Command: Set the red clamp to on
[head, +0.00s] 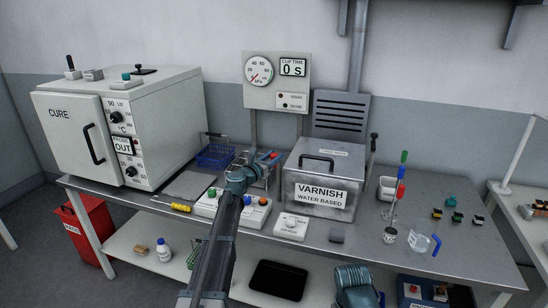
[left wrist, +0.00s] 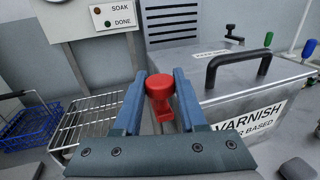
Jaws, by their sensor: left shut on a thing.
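The red clamp (left wrist: 159,92) shows in the left wrist view between my two blue fingers, with a round knob on top and a narrower lower part. My left gripper (head: 272,156) is shut on it and holds it from both sides. In the head view only a small bit of red shows at the fingertips, just left of the varnish box. The clamp's lower end is hidden behind the gripper plate in the left wrist view. Part of my right arm shows at the bottom of the head view, but its fingers do not show.
The grey varnish box (head: 316,199) stands right of the left gripper. A wire rack (left wrist: 92,125) and blue basket (head: 215,156) stand left of it. A gauge panel (head: 277,90) rises behind. The cure oven (head: 160,115) stands at the far left, and a button box (head: 207,204) in front.

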